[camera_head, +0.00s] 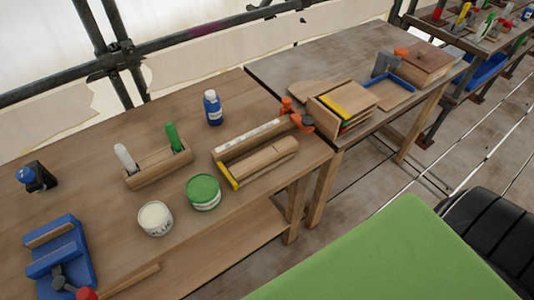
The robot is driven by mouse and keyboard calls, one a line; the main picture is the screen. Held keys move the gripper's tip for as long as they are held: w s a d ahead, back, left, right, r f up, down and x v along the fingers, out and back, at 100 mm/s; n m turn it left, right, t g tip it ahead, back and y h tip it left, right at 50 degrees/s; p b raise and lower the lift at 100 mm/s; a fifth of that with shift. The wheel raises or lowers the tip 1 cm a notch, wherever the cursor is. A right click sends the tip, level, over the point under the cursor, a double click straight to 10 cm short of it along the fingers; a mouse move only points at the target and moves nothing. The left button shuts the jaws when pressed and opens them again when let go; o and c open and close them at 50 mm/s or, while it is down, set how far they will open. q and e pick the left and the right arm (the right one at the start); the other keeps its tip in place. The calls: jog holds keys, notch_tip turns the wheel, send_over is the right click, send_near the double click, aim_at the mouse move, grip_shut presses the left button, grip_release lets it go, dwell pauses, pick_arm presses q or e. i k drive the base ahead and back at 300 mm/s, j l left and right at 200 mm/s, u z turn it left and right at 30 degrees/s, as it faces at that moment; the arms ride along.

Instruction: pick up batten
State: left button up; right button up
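No piece can be picked out for certain as the batten. Wooden bars (268,158) lie side by side next to a pale strip (252,137) in a wooden holder with yellow ends, near the right end of the near bench. A thin wooden stick (134,279) lies at the bench's front edge. A stack of flat boards (342,97) with a yellow strip stands on the far bench. Neither of my grippers shows in the head view.
The near bench (85,165) carries a marker block (158,169), blue bottle (213,108), green-lidded tub (203,192), white tub (155,219) and blue fixture (58,256). Orange-and-black clamps (298,114) stand at its right end. A green surface (400,255) fills the lower right.

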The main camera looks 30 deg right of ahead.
aim_at(240, 171)
jog(key=l+u, duration=0.15)
jog(key=l, duration=0.35)
jog(key=k+l+u, duration=0.15)
jog(key=l, duration=0.35)
jog(key=k+l+u, duration=0.15)
jog(key=l, duration=0.35)
